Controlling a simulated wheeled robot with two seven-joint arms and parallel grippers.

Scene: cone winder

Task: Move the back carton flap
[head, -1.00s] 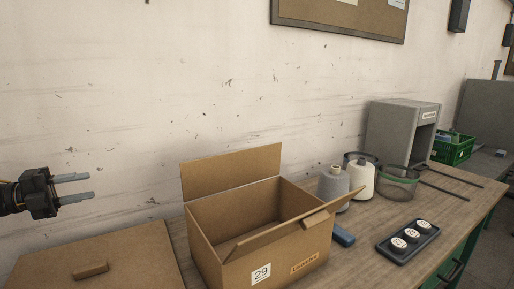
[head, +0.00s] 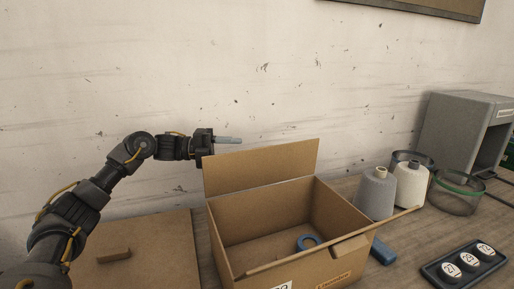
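The open brown carton (head: 228,245) stands on the bench in the lower middle of the head view. Its back flap (head: 262,167) stands up from the rear edge. My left gripper (head: 229,140) is just above the flap's top left corner, pointing right, close to the wall. I cannot tell whether it touches the flap. Its fingers overlap edge-on, so their gap is hidden. The front flap (head: 330,243) shows as a narrow slanted strip along the near side. A blue ring (head: 308,242) lies inside the carton. My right gripper is not in view.
A grey cone (head: 376,192), a white cone (head: 410,185) and a wire basket (head: 455,192) stand to the right. A dark tray (head: 463,263) holds round labelled pieces.

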